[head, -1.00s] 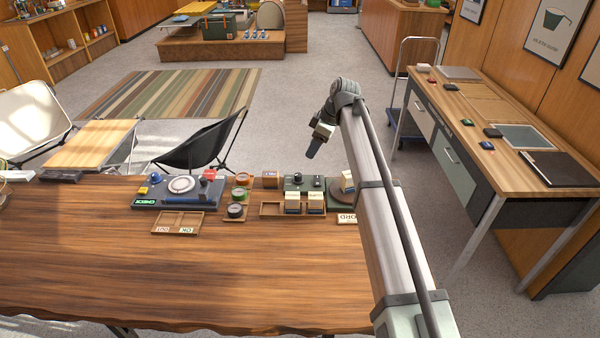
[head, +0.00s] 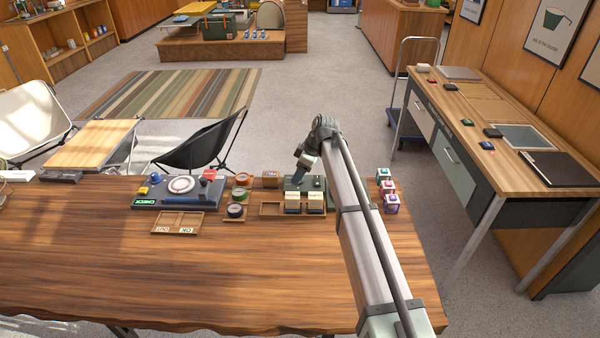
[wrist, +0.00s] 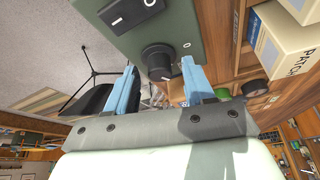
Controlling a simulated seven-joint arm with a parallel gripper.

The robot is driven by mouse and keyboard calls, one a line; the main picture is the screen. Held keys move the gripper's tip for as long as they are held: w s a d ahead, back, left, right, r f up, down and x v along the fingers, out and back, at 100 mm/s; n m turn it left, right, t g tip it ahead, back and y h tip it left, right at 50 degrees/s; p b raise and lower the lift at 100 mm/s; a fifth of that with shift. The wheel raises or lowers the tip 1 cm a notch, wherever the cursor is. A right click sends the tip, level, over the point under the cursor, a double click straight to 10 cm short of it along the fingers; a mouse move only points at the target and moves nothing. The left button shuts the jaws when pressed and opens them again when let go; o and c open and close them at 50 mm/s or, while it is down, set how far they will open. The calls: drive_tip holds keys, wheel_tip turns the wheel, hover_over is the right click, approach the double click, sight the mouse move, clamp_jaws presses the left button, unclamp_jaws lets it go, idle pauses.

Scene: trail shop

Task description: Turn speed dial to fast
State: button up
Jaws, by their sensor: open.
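A green control box (head: 290,187) stands at the back of the wooden table, and its green face (wrist: 193,25) fills the top of the wrist view. A black round dial (wrist: 158,57) with a pale pointer mark sits on that face, beside a black rocker switch (wrist: 130,12). I cannot read any speed labels. My gripper (wrist: 160,72) is open, its two blue fingers on either side of the dial, with no clear contact. In the head view my gripper (head: 300,180) is over the box and hides part of it, including the dial.
A wooden tray with cream boxes (head: 314,201) is just in front of the box; a patch box (wrist: 288,42) is close in the wrist view. Round tins (head: 236,210) stand left, small coloured boxes (head: 390,203) right. The front of the table (head: 200,280) is clear.

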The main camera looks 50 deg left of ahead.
drive_tip(key=shift+c, duration=0.2)
clamp_jaws()
idle(0.3)
drive_tip(key=shift+m, duration=0.4)
drive_tip(key=m+t, duration=0.1)
drive_tip(key=m, duration=0.1)
drive_tip(key=m+t, duration=0.1)
drive_tip(key=m, duration=0.1)
drive_tip(key=shift+s+d+m+y, duration=0.1)
drive_tip(key=shift+s+m+y, duration=0.1)
drive_tip(key=shift+m+y, duration=0.1)
drive_tip(key=m+t, duration=0.2)
drive_tip(key=m, duration=0.4)
drive_tip(key=shift+s+m+t, duration=0.1)
drive_tip(key=shift+m+t, duration=0.2)
drive_tip(key=shift+h, duration=0.4)
drive_tip(key=shift+o, duration=0.2)
unclamp_jaws()
